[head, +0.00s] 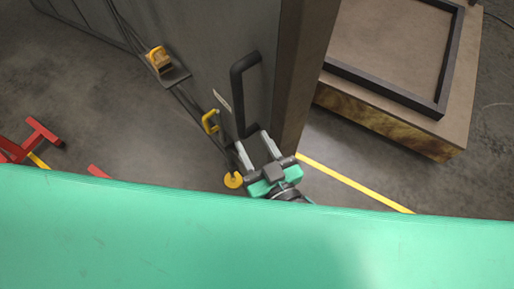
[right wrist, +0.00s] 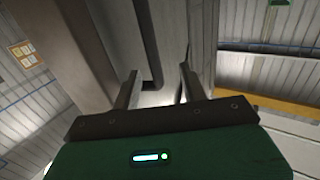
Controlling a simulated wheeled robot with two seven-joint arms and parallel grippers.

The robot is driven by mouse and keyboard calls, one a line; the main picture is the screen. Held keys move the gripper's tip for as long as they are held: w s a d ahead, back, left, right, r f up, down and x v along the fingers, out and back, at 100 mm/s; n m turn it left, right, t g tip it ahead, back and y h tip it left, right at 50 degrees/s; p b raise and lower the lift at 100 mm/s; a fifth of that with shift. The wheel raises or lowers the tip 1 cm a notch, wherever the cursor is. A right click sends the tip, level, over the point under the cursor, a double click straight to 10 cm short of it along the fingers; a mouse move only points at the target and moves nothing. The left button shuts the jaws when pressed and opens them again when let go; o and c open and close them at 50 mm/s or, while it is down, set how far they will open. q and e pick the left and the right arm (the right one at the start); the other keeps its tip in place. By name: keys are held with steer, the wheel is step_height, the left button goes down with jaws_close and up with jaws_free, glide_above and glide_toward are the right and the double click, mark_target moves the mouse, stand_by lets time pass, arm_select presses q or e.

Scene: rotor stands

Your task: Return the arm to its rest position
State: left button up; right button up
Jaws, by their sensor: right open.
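My right gripper (head: 252,140) is green and grey, and it also shows in the right wrist view (right wrist: 158,75). Its two fingers are apart. It is at the lower end of a black bar handle (head: 237,100) on a tall grey panel (head: 205,50). In the right wrist view the dark handle (right wrist: 149,45) runs down toward the gap between the fingertips. I cannot tell whether a finger touches it. Nothing is visibly gripped. Most of my right arm is hidden, and my left gripper is not in view.
A yellow lever (head: 210,121) and a yellow disc (head: 233,180) are close left of the gripper. A brown post (head: 305,65) stands at its right. A wooden platform with a dark frame (head: 440,115) is farther right. A red stand (head: 40,132) is at left.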

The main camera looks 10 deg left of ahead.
steer(key=shift+s+d, duration=0.15)
steer(key=shift+s, duration=0.15)
stand_by(0.4)
step_height(320, 180, down, 20)
steer(key=w+f+g+h, duration=0.1)
steer(key=w+g+h, duration=0.1)
steer(key=g, duration=0.1)
steer(key=s+d+f+g+h, duration=0.2)
steer(key=d+f, duration=0.3)
steer(key=f, duration=0.6)
steer(key=s+d+f+g+h, duration=0.15)
steer(key=d+f, duration=0.25)
steer(key=f, duration=0.7)
steer(key=s+d+f+m+g+h, duration=0.1)
steer(key=s+d+f+g, duration=0.1)
steer(key=s+d+f, duration=0.55)
steer(key=s+d+f+m+g+h, duration=0.15)
steer(key=s+d+f, duration=0.3)
steer(key=f, duration=0.55)
steer(key=s+d+f+g+h, duration=0.1)
steer(key=s+d+f+g, duration=0.1)
steer(key=s, duration=0.4)
steer(key=s+d+f+m+g, duration=0.1)
steer(key=s+d+f+g, duration=0.1)
steer(key=s+d+f, duration=0.2)
steer(key=s+d, duration=0.2)
steer(key=shift+s+d+f+h, duration=0.25)
steer(key=shift+s+d+h, duration=0.15)
steer(key=shift+m, duration=0.25)
